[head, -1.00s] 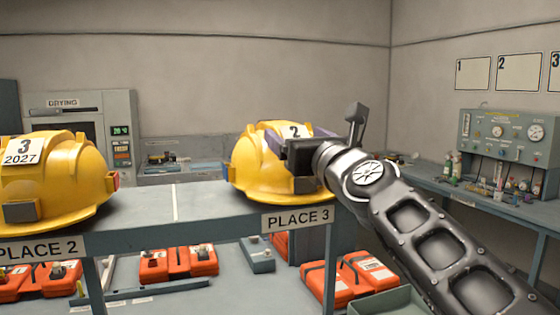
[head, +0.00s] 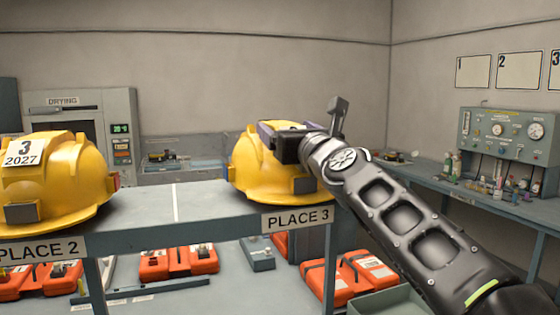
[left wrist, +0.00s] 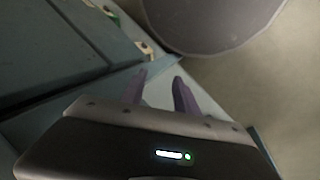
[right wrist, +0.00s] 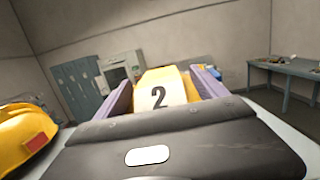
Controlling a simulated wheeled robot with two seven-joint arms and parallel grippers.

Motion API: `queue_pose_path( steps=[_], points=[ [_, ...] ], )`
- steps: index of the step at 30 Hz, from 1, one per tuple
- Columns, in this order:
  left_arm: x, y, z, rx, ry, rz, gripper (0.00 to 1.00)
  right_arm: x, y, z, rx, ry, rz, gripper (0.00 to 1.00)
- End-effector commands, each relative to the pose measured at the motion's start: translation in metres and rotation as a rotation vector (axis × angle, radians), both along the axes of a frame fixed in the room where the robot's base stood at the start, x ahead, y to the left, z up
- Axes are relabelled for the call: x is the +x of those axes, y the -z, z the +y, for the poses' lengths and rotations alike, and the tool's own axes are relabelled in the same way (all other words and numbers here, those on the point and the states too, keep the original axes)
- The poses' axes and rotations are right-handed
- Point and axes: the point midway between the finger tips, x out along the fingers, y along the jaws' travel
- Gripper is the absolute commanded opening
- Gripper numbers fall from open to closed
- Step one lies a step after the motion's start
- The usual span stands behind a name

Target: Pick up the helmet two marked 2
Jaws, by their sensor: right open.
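Helmet two, a yellow hard hat (head: 258,178), sits on the shelf at the PLACE 3 label. My right gripper (head: 275,133) is at its top in the head view and hides its number tag there. In the right wrist view the white tag with a 2 (right wrist: 158,97) faces the camera. The purple right fingers are open, one on each side of the helmet's raised crest; I cannot tell whether they touch it. My left gripper (left wrist: 160,76) shows in the left wrist view, with its fingers apart and nothing between them.
A yellow helmet marked 3 (head: 58,185) stands at PLACE 2, left of helmet two. The grey shelf (head: 195,204) is bare between them. Orange cases (head: 180,262) lie lower down. A side bench (head: 480,200) holds a gauge panel.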

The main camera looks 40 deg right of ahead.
Motion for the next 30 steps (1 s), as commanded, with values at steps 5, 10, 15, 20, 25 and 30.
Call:
queue_pose_path(
  steps=[5,10,15,20,25,30],
  points=[
    [0.0,0.0,0.0,0.0,0.0,0.0,0.36,-0.0001,0.0,0.0,0.0,0.0,0.0,0.82],
    [0.0001,-0.0001,0.0,0.0,0.0,0.0,0.36,-0.0002,0.0,0.0001,0.0,0.0,0.0,0.71],
    [0.0001,-0.0001,0.0,0.0,0.0,0.0,0.36,-0.0001,0.0002,0.0,0.0,0.0,0.001,0.57],
    [0.0001,0.0,-0.0001,0.0,0.0,0.0,0.36,0.0001,0.0008,0.0,0.001,0.0,0.002,0.44],
    [0.0002,0.0,0.0,0.0,0.0,0.0,0.36,0.0003,0.0015,0.0,0.001,-0.001,0.003,0.3],
    [0.0001,0.0001,0.0,0.0,0.0,0.0,0.36,0.0006,0.002,-0.0001,0.001,-0.001,0.004,0.16]
  ],
)
